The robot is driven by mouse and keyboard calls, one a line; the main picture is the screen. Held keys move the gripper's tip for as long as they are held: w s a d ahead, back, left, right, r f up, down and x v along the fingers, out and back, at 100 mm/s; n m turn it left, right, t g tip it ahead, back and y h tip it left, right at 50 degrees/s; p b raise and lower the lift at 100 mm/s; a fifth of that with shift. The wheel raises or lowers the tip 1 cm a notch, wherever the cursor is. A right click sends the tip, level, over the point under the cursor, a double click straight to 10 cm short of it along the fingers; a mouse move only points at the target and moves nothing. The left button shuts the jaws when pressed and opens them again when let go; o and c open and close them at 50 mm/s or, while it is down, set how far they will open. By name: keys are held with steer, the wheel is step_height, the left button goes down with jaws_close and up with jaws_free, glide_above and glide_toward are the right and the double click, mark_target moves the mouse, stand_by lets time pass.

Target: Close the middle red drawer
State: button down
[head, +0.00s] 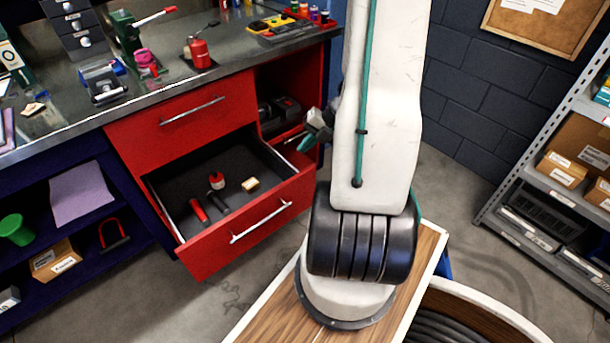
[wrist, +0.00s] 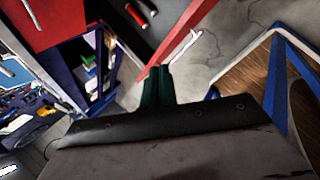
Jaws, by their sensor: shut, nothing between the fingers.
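The middle red drawer (head: 215,260) is pulled well out of the red cabinet, below a shut red drawer (head: 185,125). Its pale bar handle (head: 262,222) also shows in the wrist view (wrist: 182,48). Inside lie a red-handled tool (head: 198,208), a small red item (head: 217,181) and a pale block (head: 250,184). My gripper (head: 305,144) is shut and empty near the drawer's right side, partly hidden by my arm in the head view. In the wrist view its green fingers (wrist: 157,72) appear close to a drawer corner; I cannot tell whether they touch.
The workbench (head: 150,108) above holds tools and small items. An open red compartment (head: 285,85) lies right of the drawers, blue shelves (head: 95,225) left. A metal rack (head: 530,150) stands far right. Grey floor is clear before the drawer.

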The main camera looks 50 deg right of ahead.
steer(key=s+d+f+m+h, duration=0.1)
steer(key=s+d+f+m, duration=0.5)
steer(key=f+m, duration=0.4)
steer(key=m, duration=0.1)
glide_toward(299, 183)
step_height(299, 183, down, 4)
steer(key=s+a, duration=0.2)
steer(key=a, duration=0.1)
steer(key=shift+t, duration=0.4)
steer(key=shift+w+d, duration=0.25)
steer(key=shift+w, duration=0.4)
steer(key=shift+w+d, duration=0.2)
steer(key=shift+w, duration=0.5)
steer(key=shift+w+d, duration=0.25)
steer(key=shift+w, duration=0.4)
